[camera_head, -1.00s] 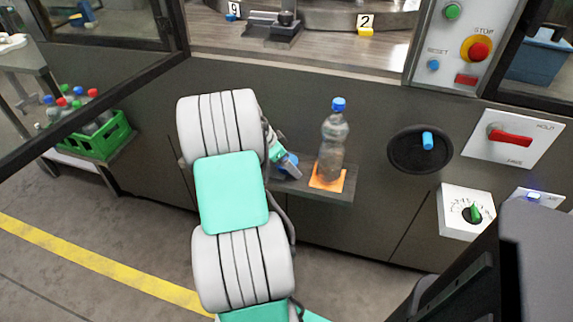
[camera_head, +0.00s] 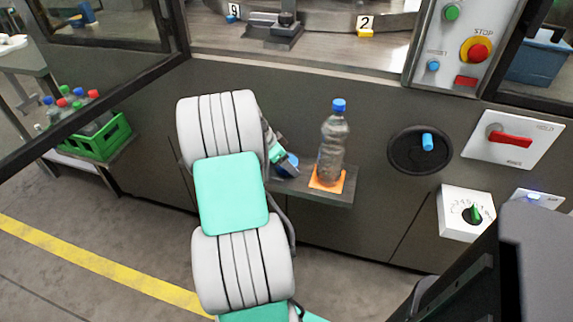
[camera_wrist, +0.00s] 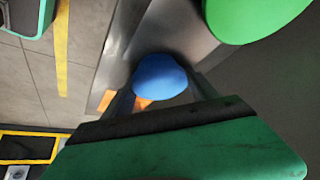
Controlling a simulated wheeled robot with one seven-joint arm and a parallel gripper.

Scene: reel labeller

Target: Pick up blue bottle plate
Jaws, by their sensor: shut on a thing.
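The blue bottle plate shows as a rounded blue piece (camera_wrist: 160,77) between my fingers in the wrist view. In the head view only a small blue part of it (camera_head: 291,167) shows beside my gripper (camera_head: 282,160), at the left end of the small grey shelf. My gripper (camera_wrist: 162,92) is shut on the blue piece, with one finger on each side. My arm hides the shelf's left end and part of the gripper in the head view. I cannot tell whether the piece still touches the shelf.
A clear bottle with a blue cap (camera_head: 333,145) stands upright on an orange square (camera_head: 325,184) on the shelf (camera_head: 318,196), right of my gripper. A green crate of bottles (camera_head: 104,143) is at left. A rounded green thing (camera_wrist: 255,14) is close in the wrist view.

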